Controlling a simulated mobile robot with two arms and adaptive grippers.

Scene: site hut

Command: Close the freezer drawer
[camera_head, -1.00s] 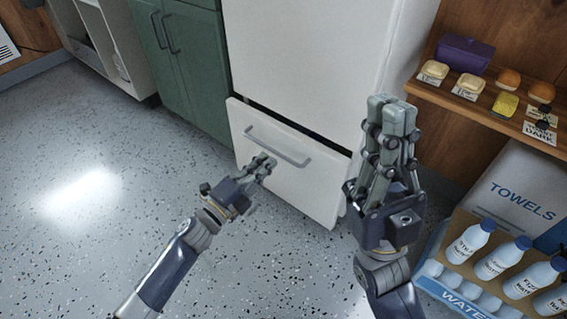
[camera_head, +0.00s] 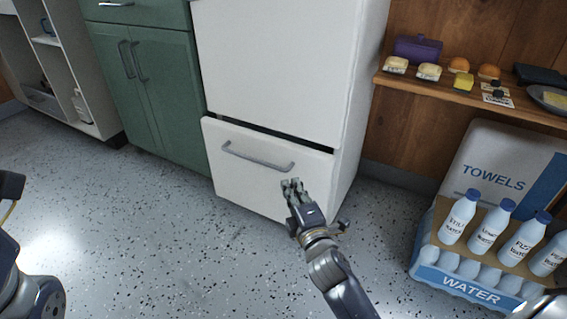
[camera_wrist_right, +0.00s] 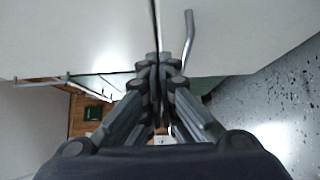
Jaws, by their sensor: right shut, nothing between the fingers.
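The freezer drawer (camera_head: 262,181) is the white lower front of the fridge-freezer (camera_head: 280,65). A dark gap shows along its top edge, so it stands slightly open. Its grey bar handle (camera_head: 256,157) runs across the upper part of the front. My right gripper (camera_head: 291,183) is shut and empty, in front of the drawer just below the handle's right end. I cannot tell whether the fingertips touch the front. In the right wrist view the shut fingers (camera_wrist_right: 160,60) point at a white surface, with the handle (camera_wrist_right: 190,40) beside them. My left gripper's fingers are out of view.
A green cabinet (camera_head: 155,85) stands left of the freezer. To the right are a wooden shelf (camera_head: 430,88) with food items, a towels box (camera_head: 500,150) and a blue water crate (camera_head: 430,255) with several bottles. The speckled floor (camera_head: 150,230) before the drawer is clear.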

